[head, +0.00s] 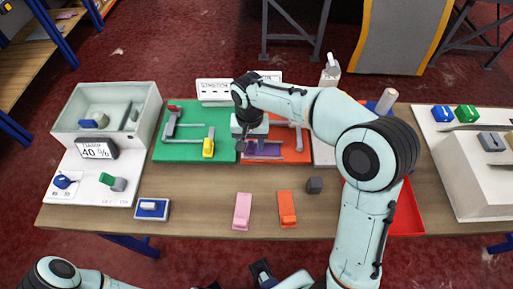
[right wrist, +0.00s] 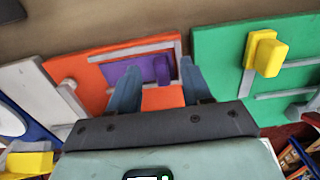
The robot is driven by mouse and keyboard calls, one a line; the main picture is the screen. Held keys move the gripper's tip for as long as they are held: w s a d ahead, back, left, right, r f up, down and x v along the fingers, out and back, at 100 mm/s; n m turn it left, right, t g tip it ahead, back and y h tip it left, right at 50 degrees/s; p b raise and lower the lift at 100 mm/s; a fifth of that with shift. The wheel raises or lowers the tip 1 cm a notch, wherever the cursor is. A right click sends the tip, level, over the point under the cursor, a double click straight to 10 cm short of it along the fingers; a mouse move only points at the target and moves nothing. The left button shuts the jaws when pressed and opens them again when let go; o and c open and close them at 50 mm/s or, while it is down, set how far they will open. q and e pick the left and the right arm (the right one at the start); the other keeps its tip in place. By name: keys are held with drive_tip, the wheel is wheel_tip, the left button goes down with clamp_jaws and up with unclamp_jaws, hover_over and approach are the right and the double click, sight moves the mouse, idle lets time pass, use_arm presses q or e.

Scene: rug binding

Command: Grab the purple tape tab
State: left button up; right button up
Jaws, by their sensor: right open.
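The purple tape strip (head: 266,149) lies flat on the orange board (head: 292,132), with a grey rail beside it. In the right wrist view its raised purple tab (right wrist: 163,69) stands at the strip's right end. My right gripper (head: 242,142) is over the left part of the orange board, its fingers apart and empty. In the right wrist view the tab shows between the two fingertips (right wrist: 159,68); I cannot tell how far above or around it they are. My left arm shows at the bottom left, and dark parts at the bottom edge may be its gripper.
The green board (head: 190,147) with a yellow block (head: 208,147) adjoins on the left. A grey bin (head: 73,112) and a display (head: 97,149) stand further left. A pink block (head: 242,211), an orange block (head: 287,209) and a dark cube (head: 314,185) lie in front. A red tray (head: 408,218) is right.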

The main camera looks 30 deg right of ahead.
wheel_tip(320, 180, down, 2)
drive_tip(key=shift+f, duration=0.15)
clamp_jaws()
